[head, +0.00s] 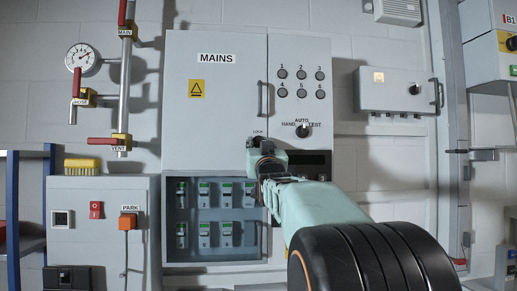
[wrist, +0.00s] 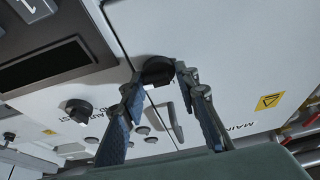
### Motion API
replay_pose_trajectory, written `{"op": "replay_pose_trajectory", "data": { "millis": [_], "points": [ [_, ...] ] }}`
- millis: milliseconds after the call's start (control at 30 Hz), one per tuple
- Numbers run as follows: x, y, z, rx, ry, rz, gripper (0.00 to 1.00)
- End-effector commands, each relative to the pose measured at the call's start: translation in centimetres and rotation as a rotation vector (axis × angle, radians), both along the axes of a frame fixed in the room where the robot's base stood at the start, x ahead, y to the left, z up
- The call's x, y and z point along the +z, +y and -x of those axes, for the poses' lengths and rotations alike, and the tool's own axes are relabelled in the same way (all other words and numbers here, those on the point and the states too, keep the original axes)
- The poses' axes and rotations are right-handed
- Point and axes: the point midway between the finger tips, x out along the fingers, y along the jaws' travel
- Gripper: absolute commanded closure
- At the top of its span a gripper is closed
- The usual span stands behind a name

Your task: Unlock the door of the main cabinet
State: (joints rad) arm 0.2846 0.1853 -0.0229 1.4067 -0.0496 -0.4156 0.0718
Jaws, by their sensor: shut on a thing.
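The grey main cabinet (head: 215,125) carries the label MAINS, and its upper door is closed flush. A black door handle (head: 262,98) is on the door's right edge. Below it is a small LOCK label (head: 257,132). My gripper (head: 257,150) is at the spot just under that label, and my arm hides the lock in the head view. In the wrist view, my gripper (wrist: 160,72) has its two fingertips on either side of a round black lock knob (wrist: 157,68), shut on it. The handle (wrist: 168,118) shows beyond the fingers. How far the knob is turned cannot be told.
A black AUTO/HAND/TEST selector (head: 303,130) and several numbered buttons are right of the door. An open compartment (head: 215,253) with several breakers is below. Red-handled valves (head: 122,145) stand at the left, a PARK box (head: 128,222) below them, and a wall box (head: 385,91) at the right.

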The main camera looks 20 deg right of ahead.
Motion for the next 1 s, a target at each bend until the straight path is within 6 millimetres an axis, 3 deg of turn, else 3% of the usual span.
{"op": "replay_pose_trajectory", "data": {
  "millis": [333,367,467,1000],
  "points": [
    [0.33,-0.68,0.33,-0.011,-0.007,-0.004,0.96],
    [0.32,-0.68,0.32,-0.011,-0.007,-0.004,0.7],
    [0.28,-0.64,0.31,-0.01,-0.006,-0.004,0.6],
    [-0.13,-0.03,0.68,-0.003,-0.002,-0.003,0.6]
  ]
}}
